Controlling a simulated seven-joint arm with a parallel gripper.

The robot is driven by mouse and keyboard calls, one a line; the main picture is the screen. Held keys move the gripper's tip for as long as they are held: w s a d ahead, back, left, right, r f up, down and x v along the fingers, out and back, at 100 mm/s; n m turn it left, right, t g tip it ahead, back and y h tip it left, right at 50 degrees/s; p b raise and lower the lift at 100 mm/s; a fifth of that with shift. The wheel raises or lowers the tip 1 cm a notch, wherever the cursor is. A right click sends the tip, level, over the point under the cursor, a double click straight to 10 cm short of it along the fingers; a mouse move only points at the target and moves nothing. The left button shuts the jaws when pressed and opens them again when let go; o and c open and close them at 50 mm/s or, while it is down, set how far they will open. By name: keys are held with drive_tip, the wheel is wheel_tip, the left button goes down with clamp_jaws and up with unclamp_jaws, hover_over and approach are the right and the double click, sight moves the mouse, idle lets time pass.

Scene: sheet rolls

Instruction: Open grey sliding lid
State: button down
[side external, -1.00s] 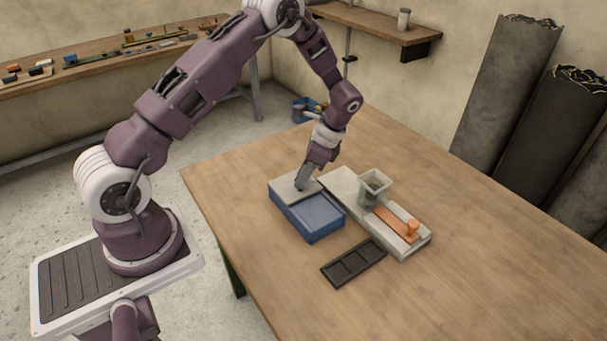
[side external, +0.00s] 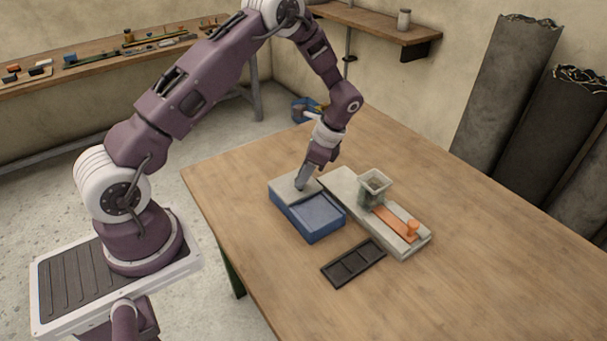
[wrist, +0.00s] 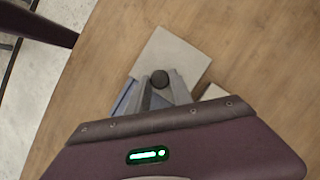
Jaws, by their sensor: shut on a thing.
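The grey sliding lid (side external: 283,187) lies over the back-left part of a blue box (side external: 325,228) on the wooden table. The front-right part of the box is uncovered and shows its blue inside. In the wrist view the lid (wrist: 180,55) is a pale plate with a round black knob (wrist: 160,79) on it. My gripper (side external: 300,186) points down at the lid. In the wrist view its fingers (wrist: 159,92) are shut on the knob. The fingers and wrist hide part of the lid and most of the box in that view.
A grey slab with an orange slider (side external: 395,226) and a grey hopper (side external: 374,184) stands right of the box.

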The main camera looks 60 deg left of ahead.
drive_tip(key=d, duration=1)
drive_tip(key=shift+w, duration=0.1)
drive_tip(key=c, duration=1.1)
unclamp_jaws()
drive_tip(key=shift+a, duration=0.1)
drive_tip(key=shift+r, duration=0.1)
drive_tip(key=v, duration=0.7)
